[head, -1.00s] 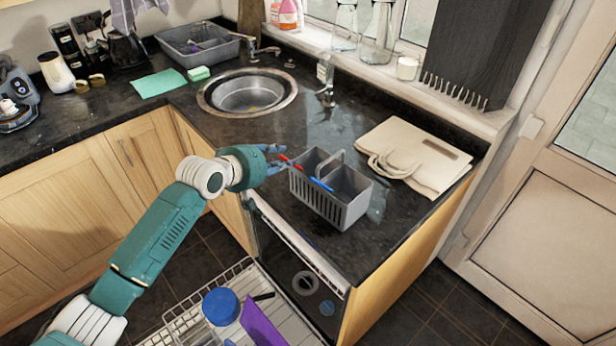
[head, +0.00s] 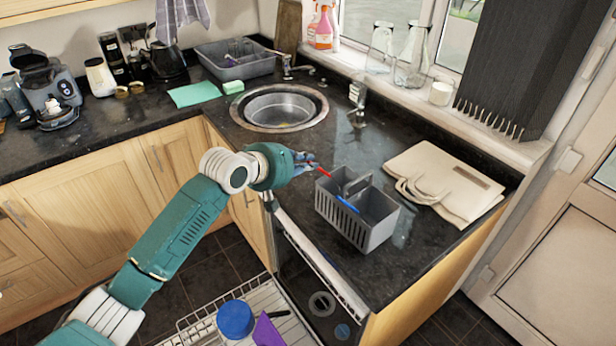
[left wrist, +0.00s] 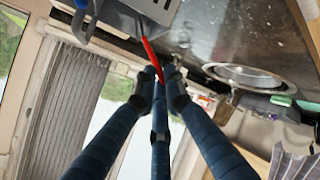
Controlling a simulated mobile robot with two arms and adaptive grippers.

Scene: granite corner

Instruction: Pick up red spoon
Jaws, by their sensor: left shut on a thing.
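The red spoon (head: 324,172) is a thin red handle at the left rim of the grey caddy (head: 352,231); its lower end is hidden inside or behind the rim. My left gripper (head: 306,165) is shut on the upper end of the red spoon, beside and slightly above the caddy's left corner. In the left wrist view the fingers (left wrist: 162,74) close around the red spoon (left wrist: 150,55), which reaches up towards the grey caddy (left wrist: 117,18). My right gripper is not in view.
A blue utensil (head: 347,204) stands in the caddy. A cream bag (head: 450,185) lies to its right, and a sink (head: 279,108) is behind. Below, an open dishwasher rack holds a blue item (head: 235,319) and a purple item (head: 267,331).

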